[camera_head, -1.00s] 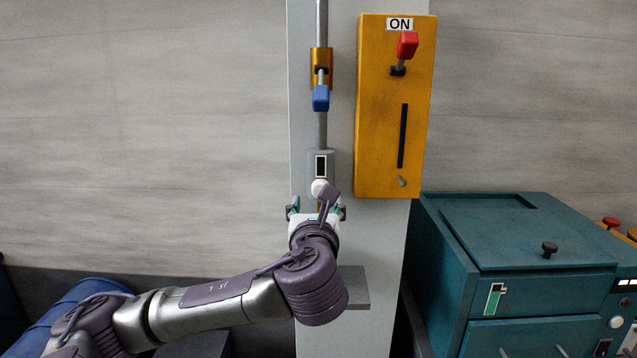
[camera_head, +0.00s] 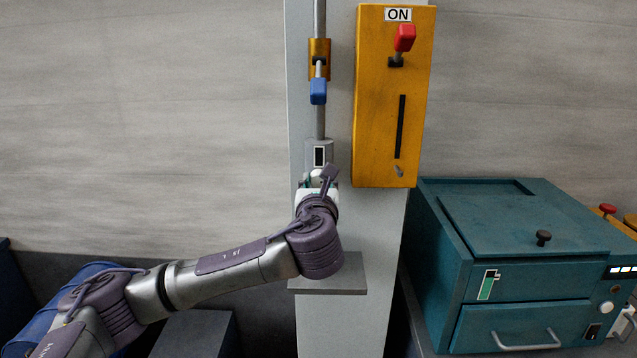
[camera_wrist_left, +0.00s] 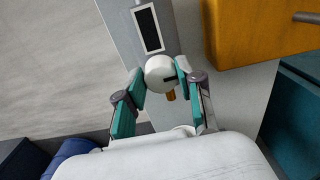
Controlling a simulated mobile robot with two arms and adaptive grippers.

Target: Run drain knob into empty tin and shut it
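The drain knob (camera_wrist_left: 160,73) is white and round with a dark slot, just below a grey block with a dark window (camera_wrist_left: 148,28) on the post. My left gripper (camera_wrist_left: 161,76) has its teal fingers one on each side of the knob, both tips against it, so it looks shut on the knob. In the head view, the left gripper (camera_head: 318,184) covers most of the knob (camera_head: 317,174). A small orange-brown spout (camera_wrist_left: 170,96) sticks out under the knob. I cannot make out a tin; my gripper and arm hide the space above the shelf. My right gripper is out of view.
A grey shelf (camera_head: 345,275) juts from the pale post below my wrist. A blue-handled valve (camera_head: 318,91) is on the pipe above. A yellow box (camera_head: 380,130) with a red lever (camera_head: 404,38) is to the right. A teal cabinet (camera_head: 525,235) stands at lower right.

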